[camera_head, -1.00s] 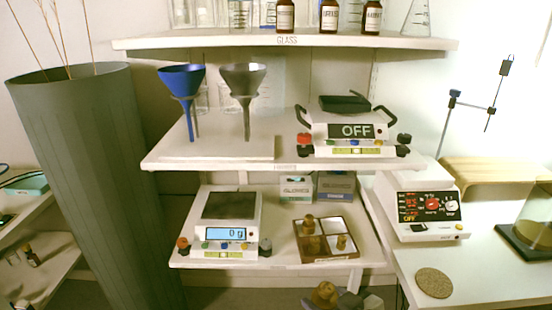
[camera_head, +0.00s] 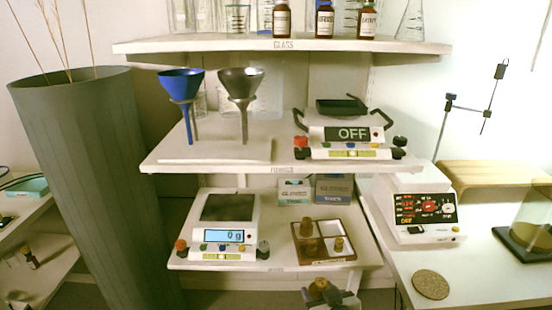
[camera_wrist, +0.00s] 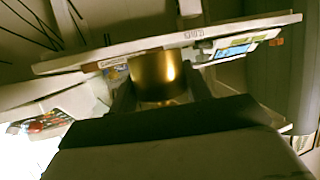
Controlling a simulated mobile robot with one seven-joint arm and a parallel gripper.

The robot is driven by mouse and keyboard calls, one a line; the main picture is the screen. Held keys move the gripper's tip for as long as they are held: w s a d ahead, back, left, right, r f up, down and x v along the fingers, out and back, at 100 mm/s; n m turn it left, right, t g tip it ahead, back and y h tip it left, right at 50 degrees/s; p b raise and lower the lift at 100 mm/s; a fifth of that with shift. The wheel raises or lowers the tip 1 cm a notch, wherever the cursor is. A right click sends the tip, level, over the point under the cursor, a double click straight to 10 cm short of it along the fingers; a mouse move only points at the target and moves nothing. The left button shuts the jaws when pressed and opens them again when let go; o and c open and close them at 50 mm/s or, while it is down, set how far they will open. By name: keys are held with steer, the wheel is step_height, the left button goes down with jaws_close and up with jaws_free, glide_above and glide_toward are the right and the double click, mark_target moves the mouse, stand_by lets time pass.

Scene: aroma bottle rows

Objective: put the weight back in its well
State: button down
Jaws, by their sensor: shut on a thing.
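My gripper (camera_head: 322,294) is at the bottom edge of the head view, below and in front of the lower shelf. It is shut on a brass weight (camera_head: 319,285), whose top shows above the fingers. In the wrist view the weight (camera_wrist: 157,78) is a shiny brass cylinder between the two dark fingers of my gripper (camera_wrist: 160,95). The brown weight tray (camera_head: 327,262) sits on the lower shelf, with light-floored wells. A larger brass weight (camera_head: 306,227) stands at its back left and a smaller one (camera_head: 338,243) at its right. The weight I hold is outside the tray.
A balance (camera_head: 229,248) reading 0 g stands left of the tray on the lower shelf (camera_head: 210,267). Glove boxes (camera_head: 333,188) stand behind the tray. The middle shelf (camera_head: 210,168) overhangs above. A side table at right holds a white device (camera_head: 412,210) and a cork disc (camera_head: 431,284).

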steer(key=w+a+f+m+h, duration=0.1)
steer(key=a+f, duration=0.4)
steer(key=f, duration=0.6)
steer(key=w+a+f+m+h, duration=0.2)
steer(key=a+f, duration=0.3)
steer(key=f, duration=0.6)
steer(key=shift+a+f+t, duration=0.2)
steer(key=shift+a+t, duration=0.05)
steer(key=shift+t, duration=0.05)
steer(key=shift+d+h, duration=0.15)
steer(key=shift+h, duration=0.15)
